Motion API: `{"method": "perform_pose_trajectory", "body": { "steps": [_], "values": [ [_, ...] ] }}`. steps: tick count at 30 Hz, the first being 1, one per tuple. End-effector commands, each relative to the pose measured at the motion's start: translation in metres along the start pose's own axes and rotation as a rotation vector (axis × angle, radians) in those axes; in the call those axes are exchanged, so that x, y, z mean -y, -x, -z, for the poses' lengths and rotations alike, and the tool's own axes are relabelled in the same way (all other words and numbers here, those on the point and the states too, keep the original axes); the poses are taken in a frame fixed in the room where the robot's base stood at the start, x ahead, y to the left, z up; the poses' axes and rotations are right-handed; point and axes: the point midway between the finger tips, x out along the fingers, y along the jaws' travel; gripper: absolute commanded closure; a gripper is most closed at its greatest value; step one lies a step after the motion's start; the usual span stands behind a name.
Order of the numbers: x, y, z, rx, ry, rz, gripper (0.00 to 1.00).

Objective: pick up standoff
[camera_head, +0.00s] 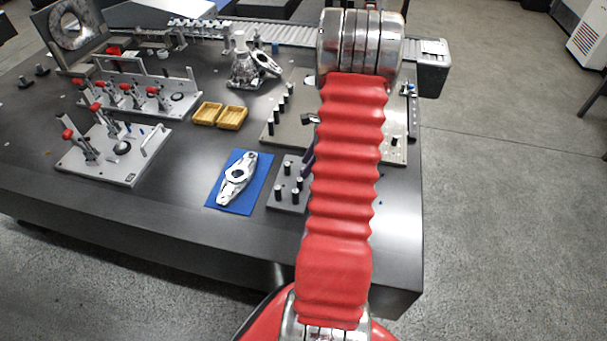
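Several short dark posts with light tops, which look like standoffs, stand upright on a small grey plate (272,204) near the table's front; one such post (278,193) is at its left. More posts stand in a row on a larger light plate (290,135) behind it; one post (271,127) is near that plate's left edge. I cannot tell which one is the task's standoff. My red-sleeved arm crosses the view and covers part of both plates. My gripper is not visible, so its state and hold do not show.
The dark table (180,205) carries a blue mat (246,200) with a metal bracket (237,180), two yellow trays (232,118), clamp fixtures with red knobs (135,160) and a metal casting (243,68). The table's front strip is clear. Open floor lies right.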

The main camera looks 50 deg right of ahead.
Motion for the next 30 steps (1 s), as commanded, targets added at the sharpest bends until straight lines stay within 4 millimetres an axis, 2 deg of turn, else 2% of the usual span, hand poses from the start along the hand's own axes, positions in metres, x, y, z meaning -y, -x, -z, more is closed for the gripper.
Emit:
{"method": "perform_pose_trajectory", "body": {
  "steps": [4, 9, 24, 30],
  "values": [
    [0.000, -0.022, 0.000, 0.000, 0.001, -0.003, 0.61],
    [0.000, -0.033, 0.000, 0.000, 0.001, -0.001, 0.61],
    [0.001, -0.033, 0.000, 0.000, 0.000, 0.000, 0.61],
    [0.001, -0.033, 0.001, 0.000, 0.000, 0.000, 0.74]
  ]
}}
